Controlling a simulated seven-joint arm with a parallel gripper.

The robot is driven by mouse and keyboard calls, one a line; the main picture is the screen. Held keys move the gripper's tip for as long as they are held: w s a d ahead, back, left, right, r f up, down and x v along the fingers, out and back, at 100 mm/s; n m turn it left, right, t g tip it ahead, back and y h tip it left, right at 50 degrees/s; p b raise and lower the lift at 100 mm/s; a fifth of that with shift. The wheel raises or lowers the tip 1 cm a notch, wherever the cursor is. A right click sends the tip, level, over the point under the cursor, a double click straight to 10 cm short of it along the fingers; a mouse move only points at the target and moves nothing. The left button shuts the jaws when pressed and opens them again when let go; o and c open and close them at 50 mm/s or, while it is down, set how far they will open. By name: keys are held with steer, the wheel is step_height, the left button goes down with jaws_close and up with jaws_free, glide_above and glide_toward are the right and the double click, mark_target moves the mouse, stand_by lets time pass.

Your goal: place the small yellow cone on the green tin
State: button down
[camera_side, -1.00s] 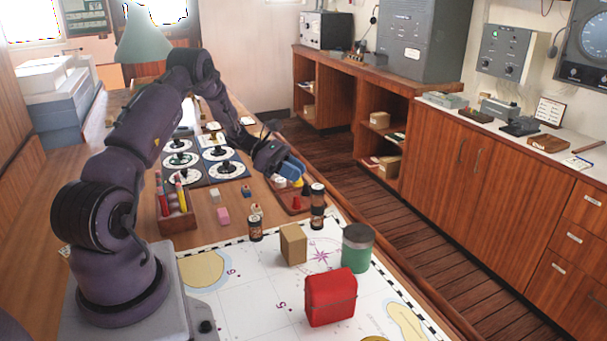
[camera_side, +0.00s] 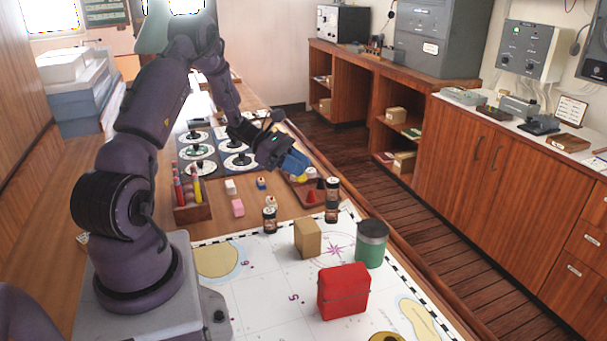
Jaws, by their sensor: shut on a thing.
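My gripper (camera_side: 293,164) has blue fingers and hangs over the wooden board at the table's right edge. It is shut on the small yellow cone (camera_side: 299,177), which shows just below the fingertips and is partly hidden by them. The green tin (camera_side: 371,249) has a grey lid and stands upright on the chart, nearer the camera and to the right of my gripper. Nothing sits on its lid.
A tan box (camera_side: 307,239) and a red bag (camera_side: 343,292) stand beside the tin. Dark bottles (camera_side: 332,200) stand between gripper and tin. Red cones (camera_side: 318,189) sit on the wooden board (camera_side: 299,197).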

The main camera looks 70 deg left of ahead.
steer(key=d+r+m, duration=0.1)
steer(key=d+r, duration=0.9)
steer(key=d, duration=0.4)
steer(key=s+d, duration=0.4)
steer(key=d, duration=0.2)
steer(key=n, duration=0.1)
glide_above(369, 227)
steer(key=f, duration=1)
steer(key=shift+s+d+f, duration=0.1)
steer(key=shift+s+f, duration=0.1)
steer(key=shift+w+f, duration=0.15)
steer(key=shift+f, duration=0.75)
steer(key=shift+w+f, duration=0.15)
steer(key=shift+f, duration=0.75)
steer(key=shift+f, duration=0.15)
steer(key=c, duration=1)
jaws_free()
